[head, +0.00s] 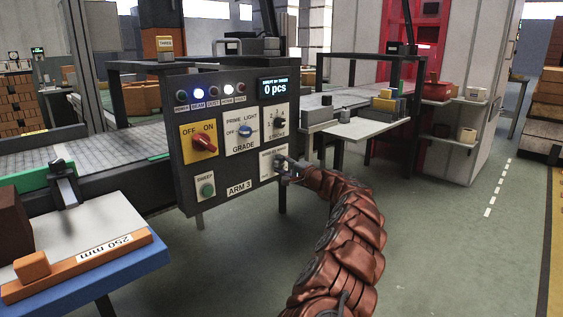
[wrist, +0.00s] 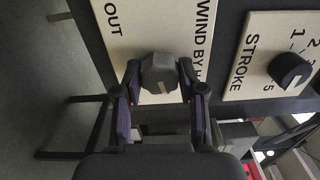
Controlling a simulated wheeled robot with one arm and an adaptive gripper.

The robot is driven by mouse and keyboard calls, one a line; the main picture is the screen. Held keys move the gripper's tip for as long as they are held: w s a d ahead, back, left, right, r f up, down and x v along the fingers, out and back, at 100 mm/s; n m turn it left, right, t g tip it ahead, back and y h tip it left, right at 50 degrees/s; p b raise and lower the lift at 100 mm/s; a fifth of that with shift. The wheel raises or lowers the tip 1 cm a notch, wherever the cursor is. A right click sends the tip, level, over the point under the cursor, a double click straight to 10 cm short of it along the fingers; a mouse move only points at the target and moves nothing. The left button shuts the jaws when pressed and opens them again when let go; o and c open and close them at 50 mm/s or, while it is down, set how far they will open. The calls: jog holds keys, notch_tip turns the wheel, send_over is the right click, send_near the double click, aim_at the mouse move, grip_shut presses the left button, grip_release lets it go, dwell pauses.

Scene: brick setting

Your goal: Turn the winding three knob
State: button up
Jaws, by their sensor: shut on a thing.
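The dark grey knob (wrist: 158,76) sits on a white plate (wrist: 182,28) lettered "OUT" and "WIND BY", the rest of the line being cut off. My gripper (wrist: 159,82) is shut on this knob, with one finger on each side and a pale mark on its face between them. In the head view my gripper (head: 283,163) is at the lower right of the dark control panel (head: 232,178). There my gripper and wrist largely hide the knob and part of its label.
The panel also has a red OFF/ON switch (head: 204,143), a GRADE knob (head: 245,131), a green SWEEP button (head: 207,190) and a display (head: 272,87) reading "0 pcs". The STROKE knob (wrist: 290,70) lies close to the right of my gripper. Open floor (head: 440,220) lies right.

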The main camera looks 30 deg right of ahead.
jog(key=shift+m+p, duration=0.55)
jog(key=shift+m, duration=0.55)
jog(key=shift+f, duration=0.1)
jog(key=o, duration=1.1)
jog(key=shift+o, duration=0.2)
jog(key=shift+s, duration=0.1)
jog(key=shift+s+d+r, duration=0.2)
jog(key=shift+s, duration=0.3)
jog(key=v, duration=1)
jog(key=shift+s, duration=0.35)
jog(key=shift+f, duration=0.15)
